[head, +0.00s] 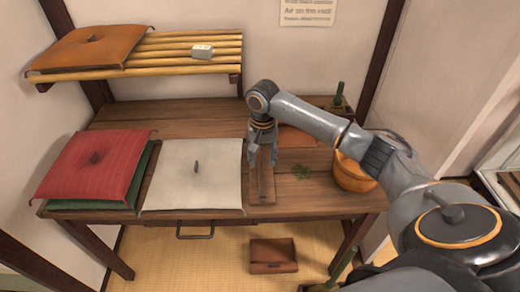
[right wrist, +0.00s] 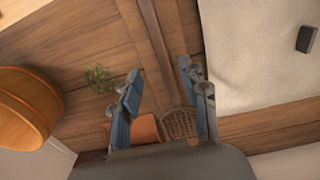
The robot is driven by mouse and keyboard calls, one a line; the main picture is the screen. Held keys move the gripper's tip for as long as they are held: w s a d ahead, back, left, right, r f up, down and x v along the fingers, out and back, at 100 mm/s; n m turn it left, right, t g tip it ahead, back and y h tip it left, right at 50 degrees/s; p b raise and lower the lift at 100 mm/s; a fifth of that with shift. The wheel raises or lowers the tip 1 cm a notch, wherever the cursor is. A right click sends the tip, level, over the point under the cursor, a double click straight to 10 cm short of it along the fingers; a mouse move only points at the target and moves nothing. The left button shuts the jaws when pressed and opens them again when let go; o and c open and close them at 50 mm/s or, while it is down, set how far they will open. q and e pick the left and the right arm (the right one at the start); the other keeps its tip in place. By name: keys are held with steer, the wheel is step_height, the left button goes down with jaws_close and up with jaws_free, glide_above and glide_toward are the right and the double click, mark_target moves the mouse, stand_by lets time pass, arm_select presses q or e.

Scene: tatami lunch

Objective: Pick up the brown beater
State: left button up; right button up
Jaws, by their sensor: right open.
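The brown beater lies on the wooden table, with its woven head (right wrist: 181,123) and long handle (right wrist: 158,40) showing in the right wrist view. In the head view part of its handle (head: 266,186) shows below my right gripper (head: 262,162), which hides much of the rest. My right gripper is open and points down over the beater. In the right wrist view its fingers (right wrist: 163,88) stand on either side of the beater, with no contact visible. My left gripper is not in view.
A white cushion (head: 192,180) lies left of the beater, and a red cushion (head: 95,165) sits on a green one further left. A wooden tub (head: 353,175) and a green sprig (head: 301,172) are to the right. A slatted shelf (head: 190,48) overhangs the table's back left.

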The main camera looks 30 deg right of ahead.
mark_target(261, 173)
steer(key=shift+w+f, duration=0.15)
steer(key=shift+f, duration=2.9)
jaws_close()
